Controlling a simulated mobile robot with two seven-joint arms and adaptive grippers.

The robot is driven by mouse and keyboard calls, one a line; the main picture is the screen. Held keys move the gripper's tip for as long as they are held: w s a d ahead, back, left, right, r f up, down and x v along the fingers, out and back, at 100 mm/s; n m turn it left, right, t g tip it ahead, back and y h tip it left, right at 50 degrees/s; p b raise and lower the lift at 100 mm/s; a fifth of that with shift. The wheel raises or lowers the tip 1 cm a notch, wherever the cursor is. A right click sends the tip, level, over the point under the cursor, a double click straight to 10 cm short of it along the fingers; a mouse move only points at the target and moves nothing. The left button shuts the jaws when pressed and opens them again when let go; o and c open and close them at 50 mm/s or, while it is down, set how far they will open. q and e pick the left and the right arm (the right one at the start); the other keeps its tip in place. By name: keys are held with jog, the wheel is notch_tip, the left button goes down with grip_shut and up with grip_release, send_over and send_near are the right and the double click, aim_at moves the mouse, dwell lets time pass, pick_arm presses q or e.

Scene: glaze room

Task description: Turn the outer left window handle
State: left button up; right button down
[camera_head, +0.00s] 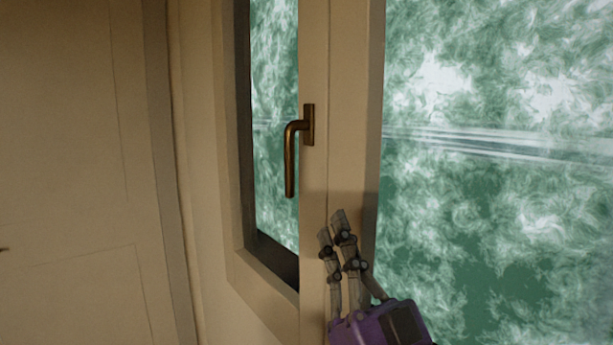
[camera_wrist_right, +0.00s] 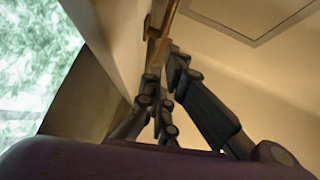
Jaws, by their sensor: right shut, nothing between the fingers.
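The window handle (camera_head: 291,160) is a bronze lever hanging straight down from its plate (camera_head: 309,124) on the beige window frame, in the head view. My right gripper (camera_head: 331,222) is below and to the right of the lever's lower end, in front of the frame, apart from the handle in this view. It is shut and holds nothing. In the right wrist view the handle (camera_wrist_right: 158,28) shows at the top, beyond the fingertips (camera_wrist_right: 163,60); whether they touch it cannot be told there. My left gripper is not in view.
A narrow green-white glass pane (camera_head: 275,120) lies behind the lever. A wide pane (camera_head: 490,180) fills the right side. The beige window frame (camera_head: 343,90) stands between them. A plain door or panel (camera_head: 70,170) is at the left. Free air surrounds the handle.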

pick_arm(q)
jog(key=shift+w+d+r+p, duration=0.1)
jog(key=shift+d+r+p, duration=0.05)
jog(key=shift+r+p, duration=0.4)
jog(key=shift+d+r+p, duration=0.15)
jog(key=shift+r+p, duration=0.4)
pick_arm(e)
jog(key=w+f+x, duration=0.1)
jog(key=x, duration=1)
jog(key=shift+w+a+f, duration=0.3)
jog(key=shift+w+a, duration=0.1)
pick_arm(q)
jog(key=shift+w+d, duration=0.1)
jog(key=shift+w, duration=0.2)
pick_arm(e)
jog(key=shift+f, duration=0.1)
